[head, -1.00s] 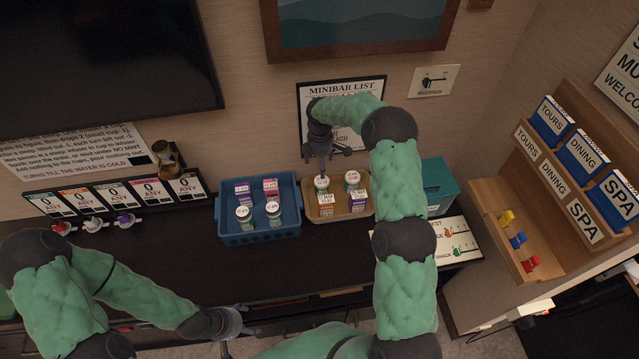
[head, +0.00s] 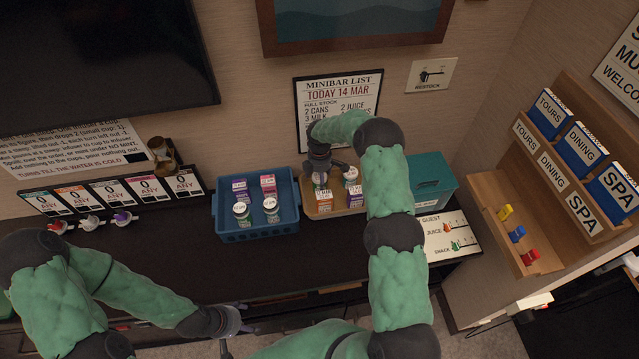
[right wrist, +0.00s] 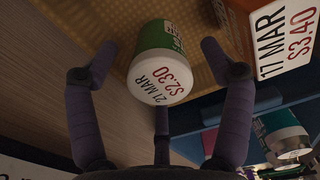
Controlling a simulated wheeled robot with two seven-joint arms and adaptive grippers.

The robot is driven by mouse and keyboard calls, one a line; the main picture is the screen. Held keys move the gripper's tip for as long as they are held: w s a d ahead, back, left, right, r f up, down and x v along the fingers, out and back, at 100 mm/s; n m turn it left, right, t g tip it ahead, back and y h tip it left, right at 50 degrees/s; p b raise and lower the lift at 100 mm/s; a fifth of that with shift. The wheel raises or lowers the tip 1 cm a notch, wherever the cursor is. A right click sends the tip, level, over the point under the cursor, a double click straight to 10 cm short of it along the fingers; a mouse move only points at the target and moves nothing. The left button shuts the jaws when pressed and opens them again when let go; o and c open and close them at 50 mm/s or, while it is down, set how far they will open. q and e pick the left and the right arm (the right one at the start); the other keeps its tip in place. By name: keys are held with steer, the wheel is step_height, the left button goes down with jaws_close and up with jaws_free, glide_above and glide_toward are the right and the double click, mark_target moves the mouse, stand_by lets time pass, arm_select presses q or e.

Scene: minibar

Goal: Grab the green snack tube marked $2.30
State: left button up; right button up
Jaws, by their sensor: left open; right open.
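The green snack tube (right wrist: 158,76) has a white lid marked 21 MAR, $2.30. In the right wrist view it stands between the spread fingers of my right gripper (right wrist: 160,75), with no finger clearly pressing on it. In the head view my right gripper (head: 322,178) is over the left back part of the tan tray (head: 345,213) and partly hides the tube there. My left gripper (head: 246,320) is open and empty at the front edge of the dark counter, far from the tray.
A carton marked $3.40 (right wrist: 287,35) stands close to the tube. Another white-lidded tube (head: 351,174) is beside it in the tray. A blue basket (head: 255,233) with several items is to the left, a teal box (head: 430,180) to the right. The wall is close behind.

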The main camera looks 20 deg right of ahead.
steer(key=c, duration=1.3)
